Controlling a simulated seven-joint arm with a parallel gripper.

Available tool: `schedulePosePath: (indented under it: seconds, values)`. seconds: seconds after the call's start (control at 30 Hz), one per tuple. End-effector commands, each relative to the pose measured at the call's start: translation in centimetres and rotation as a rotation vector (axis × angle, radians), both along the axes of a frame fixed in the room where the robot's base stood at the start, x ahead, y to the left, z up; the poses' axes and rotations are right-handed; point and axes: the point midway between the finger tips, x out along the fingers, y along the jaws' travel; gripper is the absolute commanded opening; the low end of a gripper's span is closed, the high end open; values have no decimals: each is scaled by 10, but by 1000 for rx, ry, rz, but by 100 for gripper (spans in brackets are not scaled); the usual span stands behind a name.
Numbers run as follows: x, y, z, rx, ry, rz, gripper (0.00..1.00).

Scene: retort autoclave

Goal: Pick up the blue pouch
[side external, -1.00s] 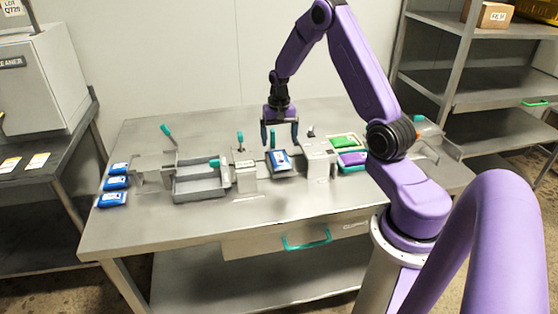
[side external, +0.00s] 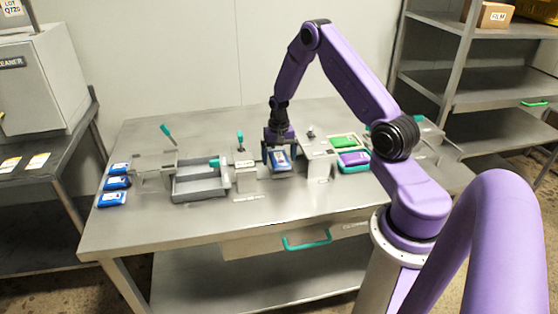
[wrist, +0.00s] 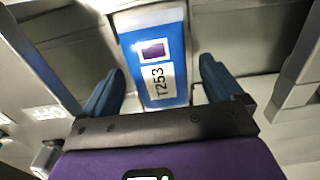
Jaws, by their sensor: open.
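A blue pouch (side external: 281,161) with a white label lies in a small grey holder between two raised metal blocks near the middle of the table. In the wrist view the pouch (wrist: 155,60) shows a purple square and a label reading T253. My gripper (side external: 279,157) is lowered over this pouch. In the wrist view my open gripper (wrist: 160,85) has one dark blue finger on each side of the pouch, with a gap on both sides. The fingertips' depth against the pouch is hard to tell.
Several blue pouches (side external: 115,183) lie at the table's left end. A grey tray (side external: 200,195) stands left of centre, beside a metal block (side external: 245,177). Another metal block (side external: 318,160) stands close right. Green and purple pouches lie in a teal-edged tray (side external: 354,168) further right.

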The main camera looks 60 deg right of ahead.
Motion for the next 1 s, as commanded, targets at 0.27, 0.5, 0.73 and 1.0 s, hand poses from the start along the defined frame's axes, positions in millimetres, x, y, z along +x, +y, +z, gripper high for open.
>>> schedulePosePath:
  seconds: [0.27, 0.5, 0.73, 1.0]
  values:
    - [0, 0, 0, 1, 1, 0, 30]
    - [0, 0, 1, 0, 0, 0, 30]
    - [1, 0, 10, 0, 0, 1, 30]
    - [-10, 6, 47, 0, -1, 1, 30]
